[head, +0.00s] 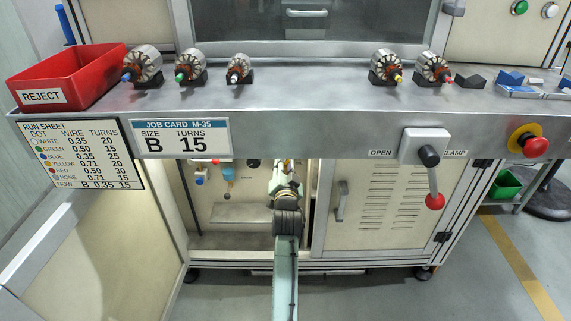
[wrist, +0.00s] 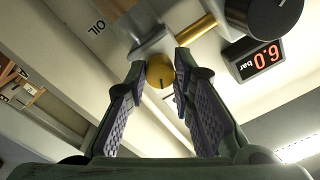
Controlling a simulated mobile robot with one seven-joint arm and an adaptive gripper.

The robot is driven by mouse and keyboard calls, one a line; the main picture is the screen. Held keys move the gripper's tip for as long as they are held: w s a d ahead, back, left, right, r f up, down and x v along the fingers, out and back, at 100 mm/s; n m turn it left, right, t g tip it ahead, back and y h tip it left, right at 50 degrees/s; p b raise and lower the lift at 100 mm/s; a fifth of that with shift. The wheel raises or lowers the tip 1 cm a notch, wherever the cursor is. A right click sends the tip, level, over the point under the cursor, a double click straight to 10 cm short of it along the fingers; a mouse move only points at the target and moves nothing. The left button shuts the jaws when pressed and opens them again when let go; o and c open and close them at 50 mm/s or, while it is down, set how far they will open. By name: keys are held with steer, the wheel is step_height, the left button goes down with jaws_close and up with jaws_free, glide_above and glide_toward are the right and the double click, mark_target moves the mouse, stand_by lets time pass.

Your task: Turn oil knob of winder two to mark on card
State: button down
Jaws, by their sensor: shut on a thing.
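A small round brass-yellow knob (wrist: 160,76) with a short dark line on its face sits between my fingertips in the wrist view, below an upside-down OIL label (wrist: 97,26). My gripper (wrist: 158,66) is shut on this knob, with one finger on each side. In the head view my gripper (head: 287,168) reaches into the open bay under the bench and hides the knob. A job card (head: 181,138) reads M-35, size B, turns 15. A run sheet (head: 82,155) to its left lists dots, wire and turns, with NOW B 0.35 15.
A dark round knob (wrist: 277,14) and a red-lit bar display (wrist: 256,57) are right of my fingers. A cabinet door (head: 375,205) borders the bay on the right. Above are a red-ball lever (head: 434,190), a reject bin (head: 66,78) and several armatures on the bench.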

steer(key=shift+m+p, duration=0.85)
steer(key=shift+m, duration=3.45)
steer(key=c, duration=1.4)
jaws_free()
steer(key=shift+o, duration=0.2)
steer(key=shift+s, duration=0.1)
steer(key=s, duration=1.1)
steer(key=shift+s, duration=0.4)
